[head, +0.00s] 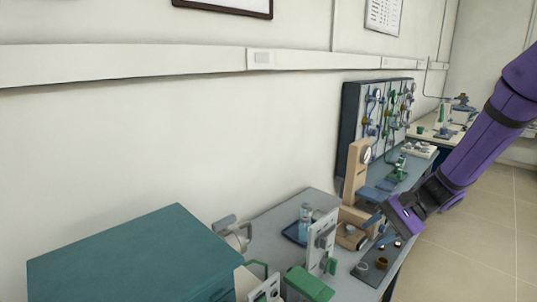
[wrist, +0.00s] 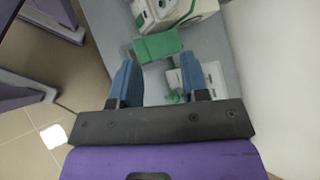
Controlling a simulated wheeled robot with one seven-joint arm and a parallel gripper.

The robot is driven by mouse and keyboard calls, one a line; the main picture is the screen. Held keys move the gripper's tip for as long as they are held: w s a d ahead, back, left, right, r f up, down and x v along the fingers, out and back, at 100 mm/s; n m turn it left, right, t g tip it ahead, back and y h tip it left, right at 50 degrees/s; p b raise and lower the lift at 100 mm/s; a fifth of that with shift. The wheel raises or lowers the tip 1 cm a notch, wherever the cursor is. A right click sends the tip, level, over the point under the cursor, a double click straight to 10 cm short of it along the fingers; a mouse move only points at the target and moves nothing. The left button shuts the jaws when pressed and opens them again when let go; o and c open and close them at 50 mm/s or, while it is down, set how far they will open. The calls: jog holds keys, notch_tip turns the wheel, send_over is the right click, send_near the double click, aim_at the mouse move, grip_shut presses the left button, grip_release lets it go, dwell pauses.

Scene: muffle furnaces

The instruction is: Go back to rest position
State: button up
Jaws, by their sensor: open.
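My arm (head: 478,140) is purple and comes in from the right edge of the head view. My gripper (head: 380,229) hangs over the bench near a beige instrument stand. In the wrist view my gripper (wrist: 160,68) shows two blue fingers spread apart with nothing held between them. Beyond the fingers lies a green block-like part (wrist: 157,46) on the grey bench, with a white and green device (wrist: 172,12) behind it. The fingers appear apart from both.
A teal box (head: 130,255) fills the lower left. The bench (head: 275,222) holds a beige stand (head: 354,175), a bottle (head: 305,222) and a dark tray (head: 371,273). A panel with fittings (head: 385,115) stands against the wall. The tiled floor (head: 470,240) at right looks clear.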

jog(key=s+d+r+n+t+h, duration=0.2)
jog(key=s+r+n+t+h, duration=0.1)
jog(key=s+r, duration=0.6)
jog(key=s+d+r+n+t+h, duration=0.3)
jog(key=s+r+n+h, duration=0.2)
jog(key=s, duration=0.8)
jog(key=shift+d+r+n+h, duration=0.15)
jog(key=shift+r+n+h, duration=0.25)
jog(key=shift+r+h, duration=1.65)
jog(key=shift+r+y, duration=0.5)
jog(key=shift+y, duration=0.05)
